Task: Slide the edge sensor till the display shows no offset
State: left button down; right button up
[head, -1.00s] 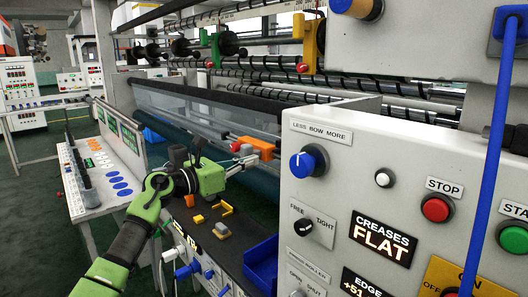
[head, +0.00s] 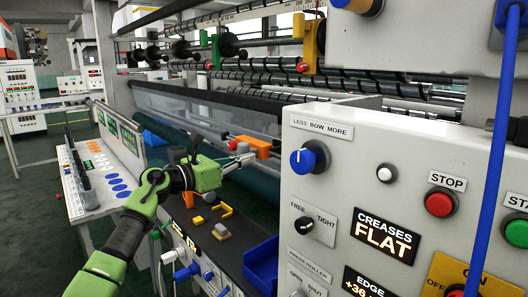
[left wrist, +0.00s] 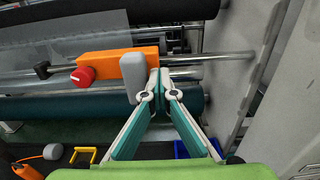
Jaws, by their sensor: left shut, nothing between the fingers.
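The edge sensor is an orange block (head: 258,146) with a red knob on a rail along the roller; in the left wrist view the orange block (left wrist: 115,66) carries a grey upright tab (left wrist: 132,78). My left gripper (head: 247,157) is shut and empty at the sensor. In the left wrist view its closed fingertips (left wrist: 159,84) are right beside the tab's right side, seemingly against it. The edge display (head: 368,286) reads about +36, its lower part cut off by the picture's bottom. My right gripper is not in view.
The grey control panel (head: 340,190) with knobs and buttons stands close at the right. A blue bin (head: 262,265) and small yellow parts (head: 222,209) lie on the dark shelf below. In the left wrist view, the rail (left wrist: 215,58) is clear right of the sensor.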

pick_arm(q)
jog(key=shift+w+a+b, duration=0.25)
jog(key=shift+w+b, duration=0.1)
jog(key=shift+b, duration=0.05)
jog(key=shift+w+a+b, duration=0.75)
jog(key=shift+w+b, duration=0.15)
jog(key=shift+w, duration=0.15)
dwell(1.0)
jog(key=shift+s, duration=0.15)
dwell(0.6)
jog(key=shift+s+d+p, duration=0.3)
jog(key=shift+s+d, duration=0.55)
jog(key=shift+s, duration=0.25)
jog(key=shift+a, duration=0.1)
jog(key=v, duration=1)
